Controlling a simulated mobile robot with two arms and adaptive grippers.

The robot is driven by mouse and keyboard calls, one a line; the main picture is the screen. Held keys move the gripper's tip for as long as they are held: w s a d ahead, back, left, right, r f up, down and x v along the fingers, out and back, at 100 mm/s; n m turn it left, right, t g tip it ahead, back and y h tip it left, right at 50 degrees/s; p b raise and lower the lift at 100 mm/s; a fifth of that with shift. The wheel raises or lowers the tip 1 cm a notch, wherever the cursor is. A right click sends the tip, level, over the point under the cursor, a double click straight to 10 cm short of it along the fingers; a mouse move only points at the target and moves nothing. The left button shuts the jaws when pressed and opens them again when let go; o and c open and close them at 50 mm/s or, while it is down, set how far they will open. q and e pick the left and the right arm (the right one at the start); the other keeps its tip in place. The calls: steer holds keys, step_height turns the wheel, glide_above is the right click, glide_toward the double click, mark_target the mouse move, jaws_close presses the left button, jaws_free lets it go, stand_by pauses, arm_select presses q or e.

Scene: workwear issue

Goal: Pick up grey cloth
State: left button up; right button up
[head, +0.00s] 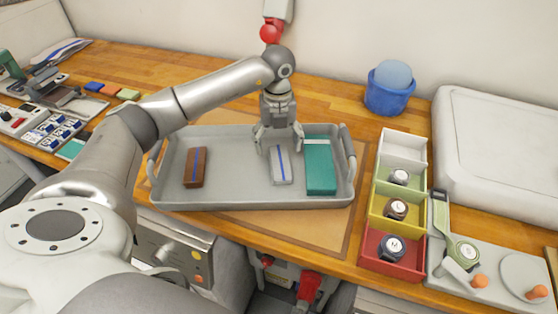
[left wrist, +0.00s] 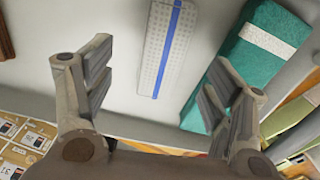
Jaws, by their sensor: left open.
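The grey cloth (head: 280,165) is a folded light grey bundle with a blue stripe, lying in the grey tray (head: 240,191) right of its middle. In the left wrist view the cloth (left wrist: 160,50) lies ahead of the fingers, with a dotted surface. My left gripper (head: 279,148) points down over the tray, at the far end of the cloth. In the left wrist view the gripper (left wrist: 165,95) has its fingers wide apart with nothing between them. The right gripper does not show.
A teal folded cloth (head: 320,170) with a white band lies close to the right of the grey one. A brown folded cloth (head: 195,168) lies at the tray's left. Colored bins (head: 395,262) stand right of the tray; a blue tub (head: 387,101) stands behind.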

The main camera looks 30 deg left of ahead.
mark_target(278, 159)
arm_select(q)
steer(key=shift+f, duration=0.35)
step_height(278, 159, down, 4)
steer(key=shift+s+d+f+p, duration=0.15)
steer(key=shift+p, duration=1.05)
steer(key=shift+f, duration=0.4)
steer(key=c, duration=0.4)
steer(key=shift+c, duration=0.9)
steer(key=c, duration=0.5)
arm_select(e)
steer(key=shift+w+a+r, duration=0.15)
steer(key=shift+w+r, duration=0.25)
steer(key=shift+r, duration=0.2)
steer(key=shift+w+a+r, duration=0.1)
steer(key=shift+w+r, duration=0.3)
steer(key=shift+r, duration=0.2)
